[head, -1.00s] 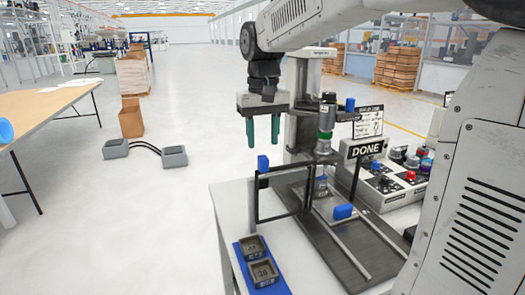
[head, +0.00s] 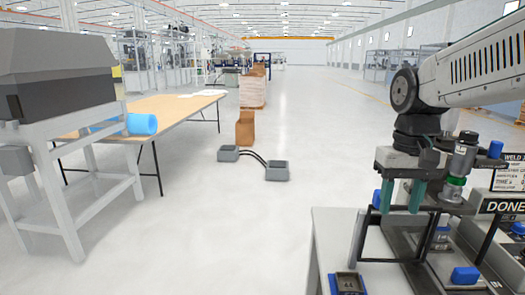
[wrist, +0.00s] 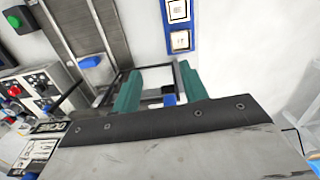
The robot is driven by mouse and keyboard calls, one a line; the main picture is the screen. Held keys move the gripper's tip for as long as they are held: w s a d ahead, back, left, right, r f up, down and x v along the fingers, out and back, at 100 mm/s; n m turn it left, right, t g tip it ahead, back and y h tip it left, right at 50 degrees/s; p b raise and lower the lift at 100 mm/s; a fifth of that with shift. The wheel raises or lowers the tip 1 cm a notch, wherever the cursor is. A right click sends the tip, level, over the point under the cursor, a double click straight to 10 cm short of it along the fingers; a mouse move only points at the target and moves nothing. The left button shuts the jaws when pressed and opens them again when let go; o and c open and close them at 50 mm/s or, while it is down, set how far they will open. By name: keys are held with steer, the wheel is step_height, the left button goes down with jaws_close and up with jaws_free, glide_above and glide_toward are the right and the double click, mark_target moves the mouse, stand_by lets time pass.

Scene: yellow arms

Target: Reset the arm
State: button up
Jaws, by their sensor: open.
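My arm reaches in from the right edge of the head view. My gripper (head: 401,196) hangs at its end with two green fingers pointing down. The fingers are apart and hold nothing. It hangs in front of the fixture with the dark frame (head: 410,257) on the bench at the lower right.
The DONE sign (head: 505,206) and the blue-capped press (head: 462,155) stand close by on the right. A long table (head: 175,107) with a blue roll (head: 141,124) and a grey machine (head: 62,75) are at left. Grey pedals (head: 276,171) lie on open floor.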

steer(key=s+f+t, duration=0.1)
steer(key=s+f, duration=0.1)
steer(key=s, duration=0.7)
steer(key=s+a+f, duration=0.1)
steer(key=s+f, duration=0.1)
steer(key=s, duration=0.6)
steer(key=shift+s+a+f+n+t, duration=0.2)
steer(key=shift+s+f+n+t, duration=0.1)
steer(key=shift+s+n+t, duration=0.1)
steer(key=shift+d, duration=0.1)
